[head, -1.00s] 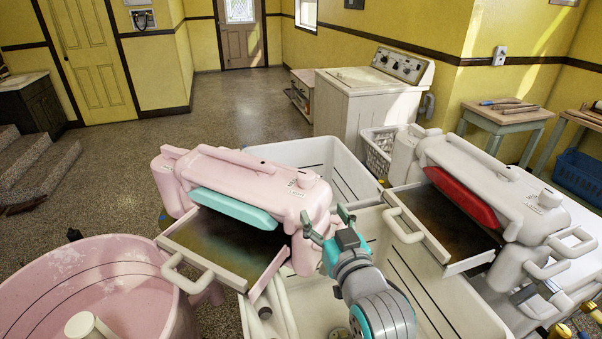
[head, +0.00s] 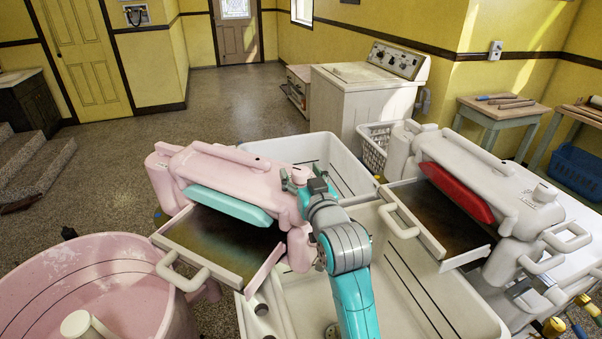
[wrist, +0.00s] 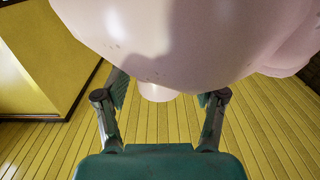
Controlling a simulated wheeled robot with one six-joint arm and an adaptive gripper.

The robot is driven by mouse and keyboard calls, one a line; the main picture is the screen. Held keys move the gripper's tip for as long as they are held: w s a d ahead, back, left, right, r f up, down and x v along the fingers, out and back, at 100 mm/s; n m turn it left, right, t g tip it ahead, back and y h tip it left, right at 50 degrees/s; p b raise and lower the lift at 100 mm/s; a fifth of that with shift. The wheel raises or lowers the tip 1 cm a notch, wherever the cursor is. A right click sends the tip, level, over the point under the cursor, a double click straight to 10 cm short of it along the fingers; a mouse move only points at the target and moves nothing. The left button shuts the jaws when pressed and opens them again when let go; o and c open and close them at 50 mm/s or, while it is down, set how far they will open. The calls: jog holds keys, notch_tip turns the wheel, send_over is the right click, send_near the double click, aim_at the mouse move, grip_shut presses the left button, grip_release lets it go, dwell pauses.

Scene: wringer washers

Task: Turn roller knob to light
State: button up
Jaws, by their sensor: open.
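The pink wringer (head: 225,172) has a turquoise front strip and a tray below it. Its small pale pink knob (head: 300,172) is at the top right end, mostly covered by my gripper (head: 298,183). In the wrist view, a rounded pale pink stub (wrist: 157,92), apparently this knob, shows between the two open fingers of my gripper (wrist: 163,90), with a gap on each side. The wringer's pale body (wrist: 170,40) fills the top of that view. The knob's setting and label cannot be read.
A white wringer (head: 490,180) with a red strip (head: 455,192) and its own knob (head: 545,191) stands at right. A pink tub (head: 90,270) is at lower left. White tubs (head: 400,300) lie below my arm. A white washer (head: 365,95) stands behind.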

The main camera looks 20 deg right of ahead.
jog(key=shift+w, duration=0.2)
jog(key=c, duration=1.2)
jog(key=shift+o, duration=0.2)
